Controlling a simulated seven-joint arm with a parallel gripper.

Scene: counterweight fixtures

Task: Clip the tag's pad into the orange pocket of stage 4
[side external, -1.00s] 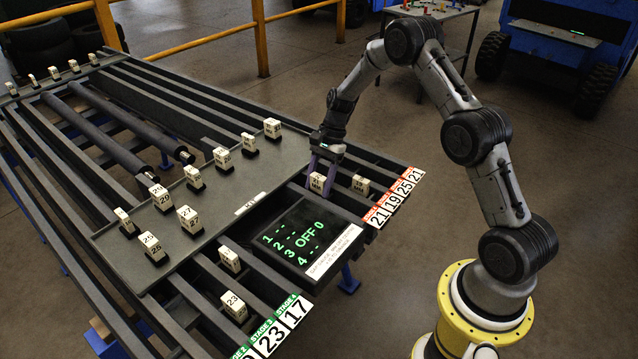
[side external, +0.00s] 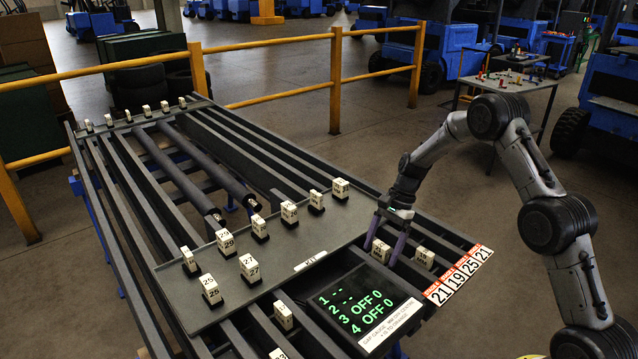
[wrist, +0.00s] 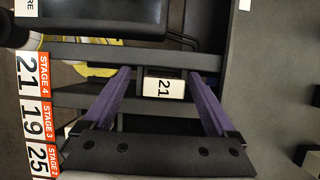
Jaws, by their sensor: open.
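The tag marked 21 (wrist: 163,87) is a white block in the dark rails, in line with the Stage 4 label (wrist: 29,75) in the wrist view. My gripper (wrist: 161,74) is open, with one purple finger on each side of the tag and visible gaps between. In the side view the tag (side external: 381,250) shows between the fingers of my gripper (side external: 383,246), beside the display. The tag's pad and the orange pocket cannot be made out.
The display (side external: 362,302) reads OFF 0 on lines 3 and 4, dashes on 1 and 2. A tag marked 19 (side external: 424,257) stands to the right in the rails. Several numbered blocks stand on the kit tray (side external: 205,287). A label strip (side external: 458,276) edges the frame.

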